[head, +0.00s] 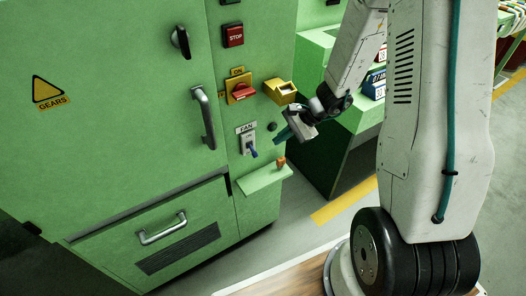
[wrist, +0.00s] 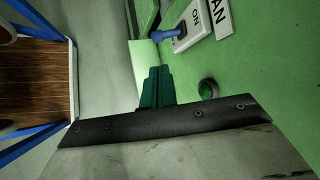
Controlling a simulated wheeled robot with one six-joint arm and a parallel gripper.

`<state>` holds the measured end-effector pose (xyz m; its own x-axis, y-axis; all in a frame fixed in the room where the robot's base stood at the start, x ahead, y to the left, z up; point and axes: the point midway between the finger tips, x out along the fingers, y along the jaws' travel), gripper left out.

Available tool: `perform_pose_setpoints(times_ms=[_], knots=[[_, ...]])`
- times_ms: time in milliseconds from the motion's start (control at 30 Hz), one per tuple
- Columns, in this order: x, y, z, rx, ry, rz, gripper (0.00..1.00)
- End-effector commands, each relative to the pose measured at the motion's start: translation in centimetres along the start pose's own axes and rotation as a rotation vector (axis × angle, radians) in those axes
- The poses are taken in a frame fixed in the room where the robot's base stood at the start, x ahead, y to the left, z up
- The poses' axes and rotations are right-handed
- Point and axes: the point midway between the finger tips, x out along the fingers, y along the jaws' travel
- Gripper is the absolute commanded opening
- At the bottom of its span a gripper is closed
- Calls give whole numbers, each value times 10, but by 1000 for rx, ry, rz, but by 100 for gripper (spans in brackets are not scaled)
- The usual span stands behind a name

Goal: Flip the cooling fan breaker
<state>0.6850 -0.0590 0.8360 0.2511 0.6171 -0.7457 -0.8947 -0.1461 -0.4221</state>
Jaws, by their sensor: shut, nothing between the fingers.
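The fan breaker (head: 247,142) is a pale plate under a "FAN" label on the green cabinet's narrow right panel. Its blue lever (head: 253,152) points down, away from the "ON" marking. The wrist view shows the breaker plate (wrist: 193,22) turned sideways at the top, with the blue lever (wrist: 168,36) sticking out. My gripper (head: 280,134) is to the right of the breaker in the head view, its teal fingers closed and empty. In the wrist view the closed fingertips (wrist: 157,72) are below the lever in the picture, with a gap between them.
Above are a yellow switch with a red handle (head: 241,91), a red STOP button (head: 233,35) and a yellow box (head: 280,90). A dark round knob (head: 272,127) is near my gripper. A small green shelf (head: 262,178) juts out below the breaker, with an orange-brown object (head: 281,162).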

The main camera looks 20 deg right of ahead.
Motion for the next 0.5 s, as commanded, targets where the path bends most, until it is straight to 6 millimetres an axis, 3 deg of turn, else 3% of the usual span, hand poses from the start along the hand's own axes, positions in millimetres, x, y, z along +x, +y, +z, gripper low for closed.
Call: perform_pose_setpoints(times_ms=[200,500], knots=[[47,1,1,0,-3,4,0],[80,0,0,-1,-1,1,0]])
